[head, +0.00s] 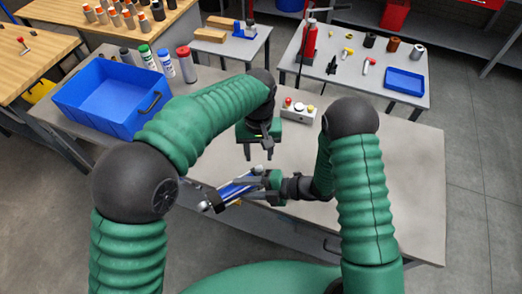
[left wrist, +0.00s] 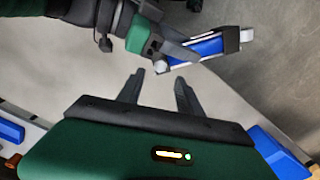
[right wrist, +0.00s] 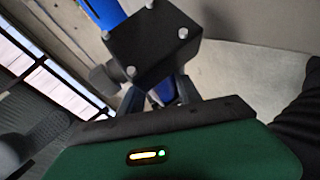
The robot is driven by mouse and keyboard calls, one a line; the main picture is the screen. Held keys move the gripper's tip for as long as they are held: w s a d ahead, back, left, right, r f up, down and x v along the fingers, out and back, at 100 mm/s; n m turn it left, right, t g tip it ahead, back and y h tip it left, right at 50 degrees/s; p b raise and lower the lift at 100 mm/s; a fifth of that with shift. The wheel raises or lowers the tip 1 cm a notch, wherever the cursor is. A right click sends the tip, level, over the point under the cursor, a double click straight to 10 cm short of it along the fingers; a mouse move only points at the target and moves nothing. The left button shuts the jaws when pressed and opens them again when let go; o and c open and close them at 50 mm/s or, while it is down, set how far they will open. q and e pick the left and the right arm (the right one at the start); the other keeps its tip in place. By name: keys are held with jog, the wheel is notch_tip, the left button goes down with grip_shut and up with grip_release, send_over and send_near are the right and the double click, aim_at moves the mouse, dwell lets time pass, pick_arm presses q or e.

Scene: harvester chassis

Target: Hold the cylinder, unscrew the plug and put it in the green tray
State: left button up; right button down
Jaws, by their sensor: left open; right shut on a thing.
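The blue cylinder (head: 240,187) with a dark end block (head: 214,201) is held tilted above the bench's front edge. It also shows in the left wrist view (left wrist: 207,47). My right gripper (head: 249,190) is shut on it. In the right wrist view the dark block (right wrist: 150,45) with several silver bolts fills the space before the fingers. A pale round end (left wrist: 161,67) shows at the cylinder's other end; I cannot tell whether it is the plug. My left gripper (head: 259,156) is open and empty, above and apart from the cylinder. I see no green tray.
A blue bin (head: 118,126) stands on the bench's left, with several bottles behind it. A small box with buttons (head: 299,110) lies behind my grippers. The bench's right part is clear. A back table holds a blue tray (head: 404,81) and small parts.

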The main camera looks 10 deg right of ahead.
aim_at(261, 168)
pick_arm(q)
jog(key=shift+s+d+f, duration=0.1)
jog(key=shift+d, duration=0.2)
jog(key=f, duration=0.6)
jog(key=shift+a+f, duration=0.25)
jog(key=shift+f, duration=0.15)
jog(key=shift+d+f, duration=0.1)
jog(key=shift+f, duration=0.35)
jog(key=c, duration=0.9)
jog(key=shift+d, duration=0.15)
grip_shut()
jog(key=o, duration=0.9)
grip_release()
jog(key=shift+r, duration=0.1)
